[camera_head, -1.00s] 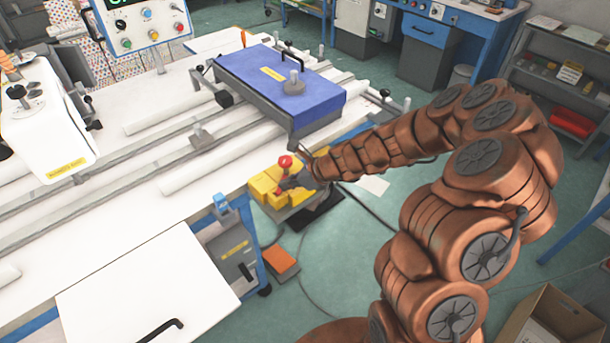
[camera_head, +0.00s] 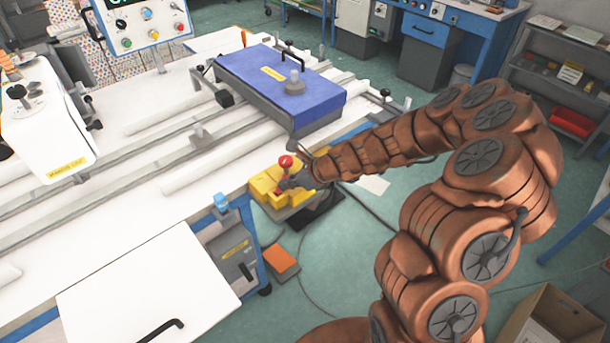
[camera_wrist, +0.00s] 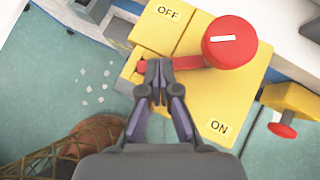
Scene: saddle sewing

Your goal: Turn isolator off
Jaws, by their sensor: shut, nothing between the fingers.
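The isolator is a yellow box (camera_wrist: 230,92) marked OFF and ON in the wrist view. Its lever (camera_wrist: 189,62) ends in a large round red knob (camera_wrist: 230,42) with a white bar, on the right between the two labels. My gripper (camera_wrist: 160,74) is shut, with its fingertips at the lever's lower left part; they hide some of it, and I cannot tell whether they touch it. In the head view the yellow isolator (camera_head: 262,186) sits at the machine table's edge, its red knob (camera_head: 286,161) up, with my gripper (camera_head: 288,183) close beside it.
A second, smaller yellow box with a red button (camera_wrist: 283,130) is at the right in the wrist view. The white machine table (camera_head: 215,185) and a blue block (camera_head: 290,95) lie near my arm. An orange pedal (camera_head: 282,260) is on the floor.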

